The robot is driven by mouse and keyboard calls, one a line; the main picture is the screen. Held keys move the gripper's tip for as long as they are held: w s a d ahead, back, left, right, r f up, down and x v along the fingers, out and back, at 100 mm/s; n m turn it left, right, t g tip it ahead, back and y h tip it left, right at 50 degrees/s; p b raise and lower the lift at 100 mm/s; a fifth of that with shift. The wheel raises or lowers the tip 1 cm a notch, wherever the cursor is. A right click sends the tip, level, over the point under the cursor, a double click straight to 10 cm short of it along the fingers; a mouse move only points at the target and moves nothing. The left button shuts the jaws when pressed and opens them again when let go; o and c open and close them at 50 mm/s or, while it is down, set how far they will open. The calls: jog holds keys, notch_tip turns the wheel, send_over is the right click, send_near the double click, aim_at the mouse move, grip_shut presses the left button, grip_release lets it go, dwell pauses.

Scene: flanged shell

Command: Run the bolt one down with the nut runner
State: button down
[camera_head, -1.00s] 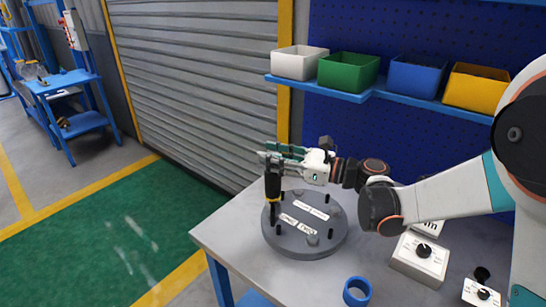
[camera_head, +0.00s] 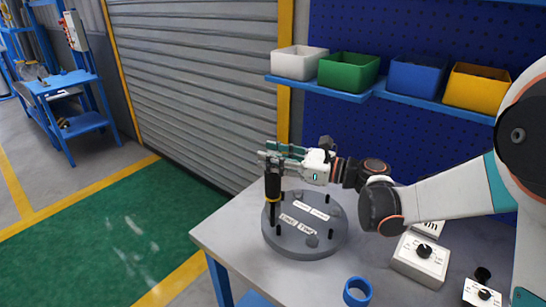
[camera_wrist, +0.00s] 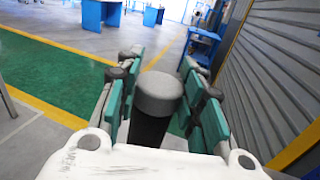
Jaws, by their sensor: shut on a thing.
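My gripper (camera_head: 275,157) is shut on the nut runner (camera_head: 273,187), a black upright tool with a yellow band. It is held upright at the left edge of the grey round flange (camera_head: 318,243). The tool's lower end is over the flange's left side; whether it sits on a bolt cannot be told. In the wrist view the tool's grey round cap (camera_wrist: 158,92) stands between the teal fingers. The flange carries white labels (camera_head: 297,226), several dark upright studs and grey bolt heads (camera_head: 312,241). Which one is bolt one is too small to read.
A blue ring (camera_head: 357,291) lies at the table's front. White control boxes with black knobs (camera_head: 423,250) stand at the right. White, green, blue and yellow bins (camera_head: 348,71) sit on a shelf behind. The grey table (camera_head: 225,232) is clear left of the flange.

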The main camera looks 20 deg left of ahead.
jog(key=shift+f+b, duration=1)
jog(key=shift+f, duration=0.35)
jog(key=shift+g, duration=0.3)
jog(key=shift+n+g, duration=0.5)
jog(key=shift+n+g, duration=0.3)
jog(key=shift+g, duration=0.2)
